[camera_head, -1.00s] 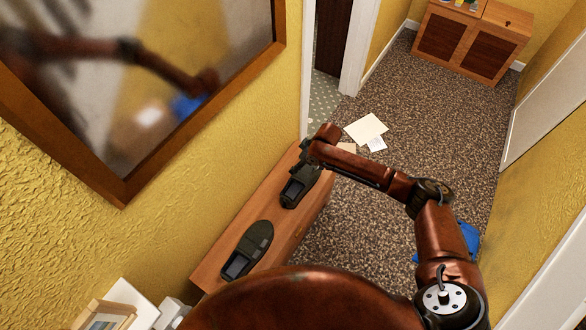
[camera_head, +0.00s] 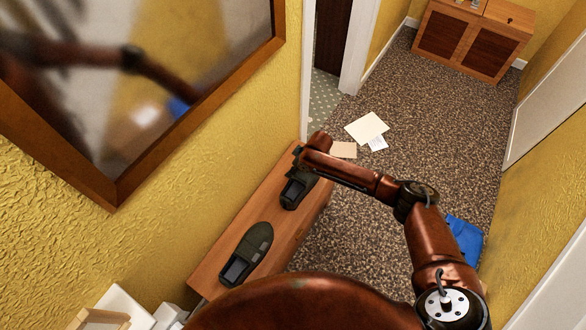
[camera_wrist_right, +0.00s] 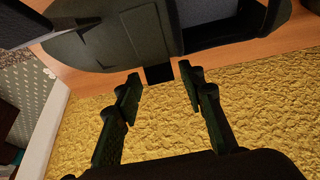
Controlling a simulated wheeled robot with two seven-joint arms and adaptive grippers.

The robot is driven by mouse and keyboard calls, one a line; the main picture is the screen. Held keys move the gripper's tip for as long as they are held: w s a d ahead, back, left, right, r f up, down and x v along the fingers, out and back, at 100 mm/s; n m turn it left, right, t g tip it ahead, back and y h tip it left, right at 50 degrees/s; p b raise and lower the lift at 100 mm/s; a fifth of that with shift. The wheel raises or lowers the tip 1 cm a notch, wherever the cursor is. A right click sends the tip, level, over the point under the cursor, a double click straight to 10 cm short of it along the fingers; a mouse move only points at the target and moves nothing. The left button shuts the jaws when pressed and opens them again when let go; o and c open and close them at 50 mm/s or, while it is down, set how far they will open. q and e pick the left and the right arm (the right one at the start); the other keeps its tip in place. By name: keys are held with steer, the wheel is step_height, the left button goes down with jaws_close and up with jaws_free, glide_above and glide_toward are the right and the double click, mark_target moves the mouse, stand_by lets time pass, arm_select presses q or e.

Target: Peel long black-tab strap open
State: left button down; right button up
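Two dark shoes lie on a long wooden cabinet (camera_head: 262,200) along the left wall: a near shoe (camera_head: 250,246) and a far shoe (camera_head: 294,194). My right gripper (camera_head: 299,154) is at the far shoe, mostly hidden by its own arm. In the right wrist view, a dark shoe (camera_wrist_right: 120,40) fills the top. A small black tab (camera_wrist_right: 159,74) sticks out from its side towards the yellow wall. My right gripper (camera_wrist_right: 160,88) is open, with the tab between its fingertips; contact cannot be told. The strap's length is unclear. My left gripper is not in view.
A framed mirror (camera_head: 117,190) hangs on the left wall above the cabinet. The textured yellow wall (camera_wrist_right: 270,110) is close to my right gripper. Papers (camera_head: 366,127) and a blue item (camera_head: 465,239) lie on the carpet. Picture frames stand at the bottom left. The carpet's middle is clear.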

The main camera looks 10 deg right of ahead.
jaws_close()
steer(key=shift+a, duration=0.1)
stand_by(0.5)
